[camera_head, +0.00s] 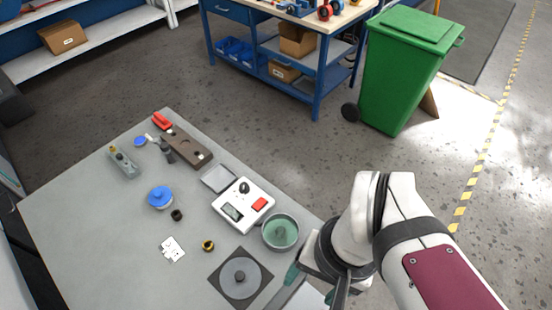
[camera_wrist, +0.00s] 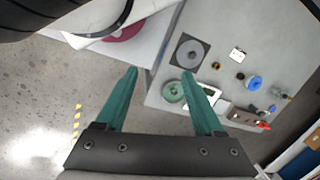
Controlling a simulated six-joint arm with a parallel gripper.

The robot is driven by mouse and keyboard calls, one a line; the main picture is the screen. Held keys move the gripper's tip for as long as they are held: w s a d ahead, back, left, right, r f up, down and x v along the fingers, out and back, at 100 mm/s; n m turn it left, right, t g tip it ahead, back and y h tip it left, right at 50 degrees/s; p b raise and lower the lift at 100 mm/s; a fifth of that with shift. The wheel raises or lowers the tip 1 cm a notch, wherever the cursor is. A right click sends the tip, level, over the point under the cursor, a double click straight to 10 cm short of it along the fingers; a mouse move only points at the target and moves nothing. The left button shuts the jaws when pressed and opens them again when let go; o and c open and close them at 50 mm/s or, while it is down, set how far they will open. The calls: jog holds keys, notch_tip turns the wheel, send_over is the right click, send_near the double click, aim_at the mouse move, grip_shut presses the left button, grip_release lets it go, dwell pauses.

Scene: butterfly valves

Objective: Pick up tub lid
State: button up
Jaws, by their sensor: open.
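A round grey disc with a small dark knob at its centre, which looks like the tub lid (camera_head: 240,278), lies flat on a dark square mat (camera_head: 218,279) near the table's front edge. It also shows in the wrist view (camera_wrist: 184,60). A round green tub (camera_head: 268,242) stands just behind and right of it, with a knob-like shape in its middle; the tub also shows in the wrist view (camera_wrist: 171,91). My gripper (camera_wrist: 160,73) is open and empty, its teal fingers apart. It is near the table's right edge, beside the tub, touching neither.
A white scale-like box (camera_head: 232,212), a blue-topped container (camera_head: 160,197), a small yellow-and-black ring (camera_head: 208,245) and a white card (camera_head: 172,249) lie on the grey table. A green bin (camera_head: 405,75) and blue workbench (camera_head: 262,40) stand beyond. The table's left front is bare.

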dwell(0.4)
jog(key=n+h, duration=0.4)
jog(key=n, duration=2)
send_over(239, 276)
jog(key=a, duration=0.2)
notch_tip(239, 276, down, 19)
jog(key=shift+y, duration=0.3)
jog(key=f, duration=0.5)
jog(key=d+f, duration=0.1)
jog(key=f, duration=0.4)
jog(key=d+f, duration=0.1)
jog(key=f, duration=0.4)
jog(key=shift+f, duration=0.4)
grip_shut()
